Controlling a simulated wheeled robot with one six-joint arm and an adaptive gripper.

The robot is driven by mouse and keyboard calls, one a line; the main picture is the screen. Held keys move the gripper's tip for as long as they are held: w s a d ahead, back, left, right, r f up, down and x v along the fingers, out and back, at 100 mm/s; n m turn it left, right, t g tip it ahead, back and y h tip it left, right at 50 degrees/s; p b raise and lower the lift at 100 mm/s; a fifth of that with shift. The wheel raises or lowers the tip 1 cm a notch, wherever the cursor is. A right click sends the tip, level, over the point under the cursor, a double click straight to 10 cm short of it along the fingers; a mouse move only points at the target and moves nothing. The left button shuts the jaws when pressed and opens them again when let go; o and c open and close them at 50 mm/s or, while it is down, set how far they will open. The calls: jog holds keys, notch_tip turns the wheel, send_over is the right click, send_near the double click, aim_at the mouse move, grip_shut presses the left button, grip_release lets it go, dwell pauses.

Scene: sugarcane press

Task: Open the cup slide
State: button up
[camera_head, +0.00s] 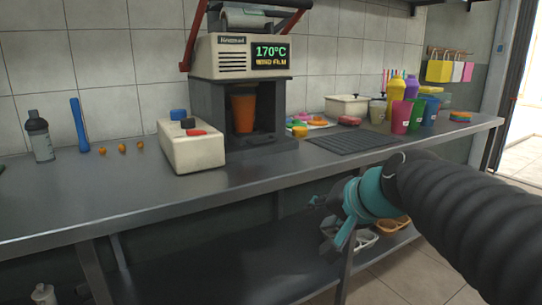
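The cup sealing machine (219,64) stands on the steel counter against the tiled wall, its display reading 170°C. An orange cup (243,112) stands upright in the dark bay (206,105) in the machine's lower part. The cup slide cannot be told apart from the dark bay around the cup. My gripper (324,226) is right of and below the machine, in front of the counter's front edge. Its fingers look spread apart with nothing between them, well away from the machine.
A white box (190,149) with coloured blocks sits left of the bay. A black ribbed mat (356,139) and coloured cups (402,116) are to the right. A bottle (40,137) and a blue stick (79,125) stand left. The counter front (140,196) is bare.

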aim_at(264, 142)
jog(key=w+a+r+m+t+y+b, duration=0.2)
jog(key=w+a+r+m+b, duration=0.15)
jog(key=w, duration=0.65)
jog(key=w+a+r+m+t+y+b, duration=0.2)
jog(key=w+r+m, duration=0.15)
jog(key=w, duration=0.55)
jog(key=p+x, duration=0.1)
jog(key=x, duration=0.6)
jog(key=p+x, duration=0.1)
jog(key=x, duration=0.6)
jog(key=shift+w+d+r, duration=0.1)
jog(key=shift+w+d, duration=0.1)
jog(key=shift+d, duration=0.05)
grip_shut()
